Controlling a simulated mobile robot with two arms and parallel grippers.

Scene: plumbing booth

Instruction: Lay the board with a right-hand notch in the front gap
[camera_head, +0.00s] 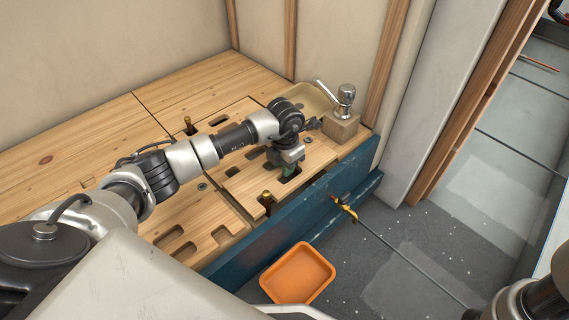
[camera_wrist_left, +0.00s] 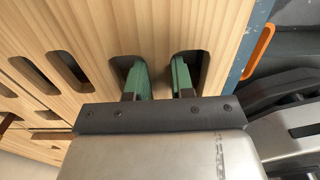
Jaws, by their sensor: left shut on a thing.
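A pale wooden board (camera_head: 238,178) with oblong slots lies in the front right part of the wooden deck, behind the blue front rail. My left gripper (camera_head: 287,170) reaches down onto it from above. In the left wrist view its green fingers (camera_wrist_left: 162,80) go into two neighbouring slots and are shut on the strip of board (camera_wrist_left: 161,50) between them. I cannot tell whether the board is fully seated or slightly raised. A brass fitting (camera_head: 266,197) stands at its front left edge. My arm hides part of the board, and its notch is not clear. My right gripper is not in view.
Another slotted board (camera_head: 190,222) lies to the left. A second brass fitting (camera_head: 188,122) stands behind. The blue rail (camera_head: 290,226) bounds the front; an orange bin (camera_head: 298,272) sits below.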

